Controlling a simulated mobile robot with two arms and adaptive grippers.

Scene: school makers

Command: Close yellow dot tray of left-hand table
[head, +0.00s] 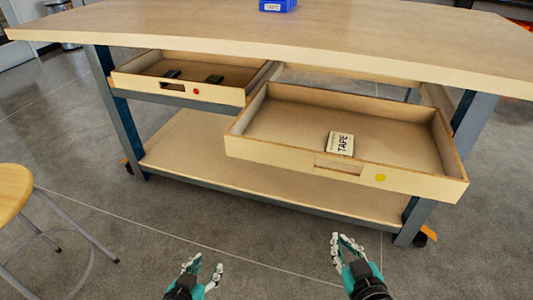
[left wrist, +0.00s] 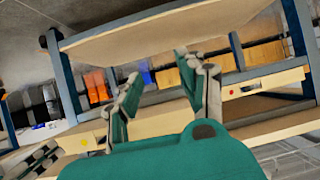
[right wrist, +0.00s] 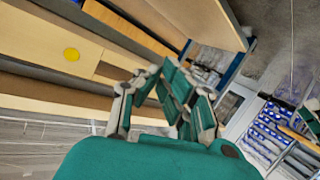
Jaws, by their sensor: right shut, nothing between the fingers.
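The yellow dot tray (head: 270,150) is a wooden drawer under the table, pulled out toward me. Its front panel has a cut-out handle and a yellow dot (head: 380,177), which also shows in the right wrist view (right wrist: 71,54). A box labelled TAPE (head: 339,144) lies inside. My right gripper (head: 347,240) is shut and empty, below and in front of the tray, apart from it. My left gripper (head: 206,260) is open and empty, low over the floor, left of my right gripper. The yellow dot also shows in the left wrist view (left wrist: 84,142).
A red dot tray (head: 215,95), also pulled out, holds two dark items at left. The tabletop (head: 200,27) overhangs both trays; a lower shelf (head: 185,145) runs beneath. A stool (head: 14,190) stands at left. The floor in front is clear.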

